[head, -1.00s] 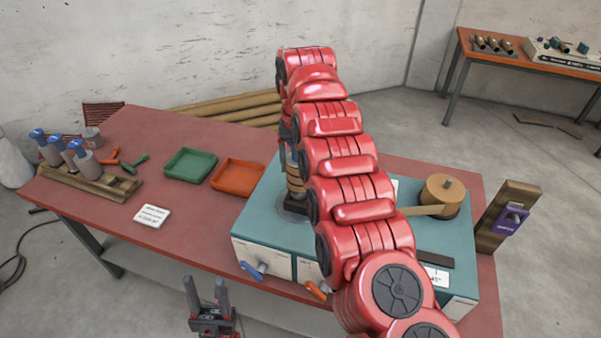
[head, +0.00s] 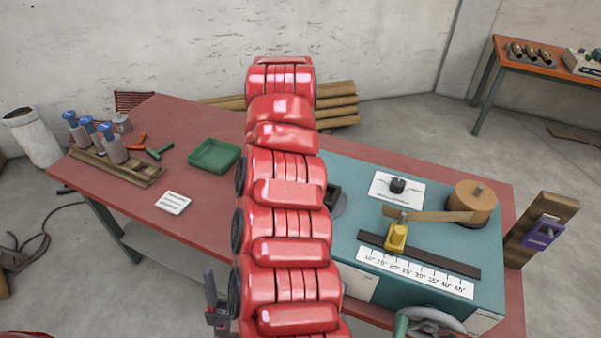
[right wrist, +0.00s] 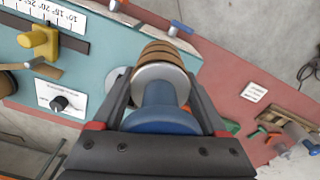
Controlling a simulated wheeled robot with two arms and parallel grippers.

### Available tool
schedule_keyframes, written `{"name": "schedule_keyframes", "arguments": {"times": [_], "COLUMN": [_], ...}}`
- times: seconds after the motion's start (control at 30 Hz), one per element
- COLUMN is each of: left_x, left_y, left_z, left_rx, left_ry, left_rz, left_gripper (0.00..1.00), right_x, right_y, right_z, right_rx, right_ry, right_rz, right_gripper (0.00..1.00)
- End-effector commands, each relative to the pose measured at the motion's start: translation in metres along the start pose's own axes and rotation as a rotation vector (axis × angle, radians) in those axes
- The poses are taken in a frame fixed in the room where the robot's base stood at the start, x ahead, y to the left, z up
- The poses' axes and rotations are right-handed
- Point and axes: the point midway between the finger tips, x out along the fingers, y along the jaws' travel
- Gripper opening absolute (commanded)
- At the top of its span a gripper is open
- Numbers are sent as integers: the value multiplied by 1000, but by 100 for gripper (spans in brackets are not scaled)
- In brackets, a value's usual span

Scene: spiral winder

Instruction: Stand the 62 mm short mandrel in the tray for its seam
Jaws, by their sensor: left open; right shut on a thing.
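My right gripper (right wrist: 158,82) is shut on a mandrel with a blue cap (right wrist: 162,121) and a grey metal body (right wrist: 160,92). A brown banded wrap (right wrist: 161,56) is around its far part. Its size cannot be read. In the head view my red right arm hides this gripper and the mandrel. The green tray (head: 214,155) lies on the red bench left of my arm, and no orange tray shows in the head view now. My left gripper (head: 216,303) is low in the head view, partly hidden by my right arm, open and apart from the bench objects.
The teal winder (head: 350,235) has a yellow slider (head: 397,237), a scale strip (head: 415,272) and a wooden arm (head: 440,216). A wooden rack (head: 120,168) with blue-topped mandrels stands at the far left. A white card (head: 173,203) lies in front of the green tray.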

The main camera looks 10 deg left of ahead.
Motion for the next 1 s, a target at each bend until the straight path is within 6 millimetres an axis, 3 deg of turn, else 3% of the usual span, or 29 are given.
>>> {"name": "schedule_keyframes", "arguments": {"times": [0.27,1.0], "left_x": [10,55], "left_y": [0,-3], "left_z": [-2,-9], "left_rx": [0,0], "left_ry": [0,0], "left_rz": [0,0], "left_gripper": [50,50], "right_x": [-7,-53], "right_y": [-8,-8], "right_z": [13,13], "right_rx": [-2,-1], "right_ry": [0,1], "right_rz": [1,0], "right_gripper": [0,0]}}
